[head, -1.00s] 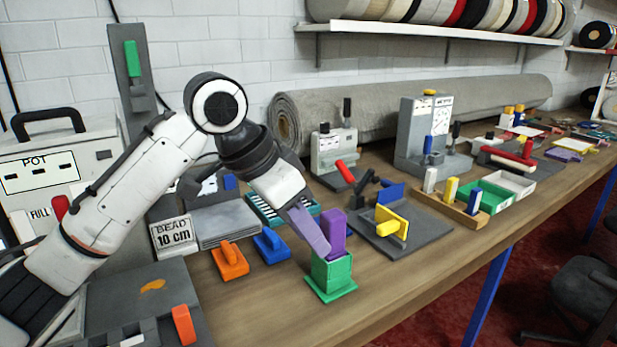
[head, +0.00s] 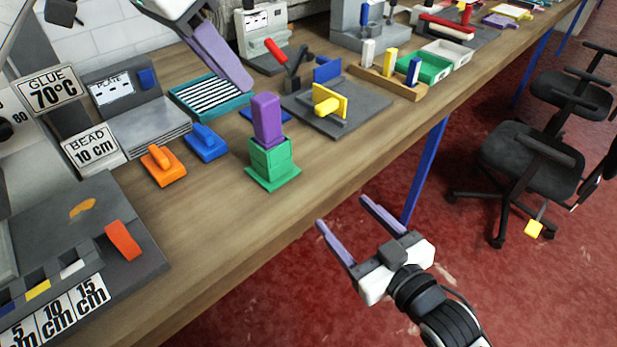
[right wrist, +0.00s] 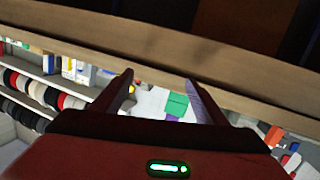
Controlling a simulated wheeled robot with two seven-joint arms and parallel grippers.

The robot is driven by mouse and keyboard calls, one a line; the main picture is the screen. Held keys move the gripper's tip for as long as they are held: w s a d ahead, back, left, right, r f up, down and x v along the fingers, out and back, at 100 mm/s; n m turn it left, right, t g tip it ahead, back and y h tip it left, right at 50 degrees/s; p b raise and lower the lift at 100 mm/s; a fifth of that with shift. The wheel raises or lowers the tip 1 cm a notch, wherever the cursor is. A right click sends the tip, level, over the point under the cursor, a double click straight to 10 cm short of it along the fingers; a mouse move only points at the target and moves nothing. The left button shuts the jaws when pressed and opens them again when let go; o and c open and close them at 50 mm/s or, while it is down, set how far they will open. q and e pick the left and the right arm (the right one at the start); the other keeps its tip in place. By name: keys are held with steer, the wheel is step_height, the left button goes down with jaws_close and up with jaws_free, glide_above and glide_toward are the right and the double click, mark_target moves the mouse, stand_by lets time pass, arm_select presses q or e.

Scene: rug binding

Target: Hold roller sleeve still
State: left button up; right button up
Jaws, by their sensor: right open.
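No part is plainly marked as the roller sleeve, and I cannot tell for sure which it is. A purple block (head: 267,118) stands upright in a green holder (head: 272,168) near the bench's front edge. My left gripper (head: 246,84) is above the bench, up and left of the purple block and apart from it. Its purple fingers overlap in the head view, so its opening is unclear. My right gripper (head: 341,210) is open and empty, out in front of the bench edge. In the right wrist view its spread fingers (right wrist: 159,80) frame the green holder (right wrist: 177,104).
Orange (head: 163,166) and blue (head: 206,143) clamps lie left of the holder. A grey plate with a yellow handled block (head: 328,104) lies behind right. A red bar (head: 446,27) lies farther back. Dark chairs (head: 530,150) stand right on the red floor.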

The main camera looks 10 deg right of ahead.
mark_target(281, 159)
steer(key=w+a+r+n+t+y, duration=0.1)
steer(key=w+a+r+n+y, duration=0.15)
steer(key=r, duration=0.65)
steer(key=a, duration=0.1)
steer(key=w+a+f+g+y, duration=0.1)
steer(key=a, duration=0.1)
steer(key=a+y, duration=0.1)
steer(key=shift+w+a+f+m+g+y, duration=0.15)
steer(key=shift+w+a+m+g+y, duration=0.1)
steer(key=shift+a+m+g, duration=0.1)
steer(key=x, duration=1)
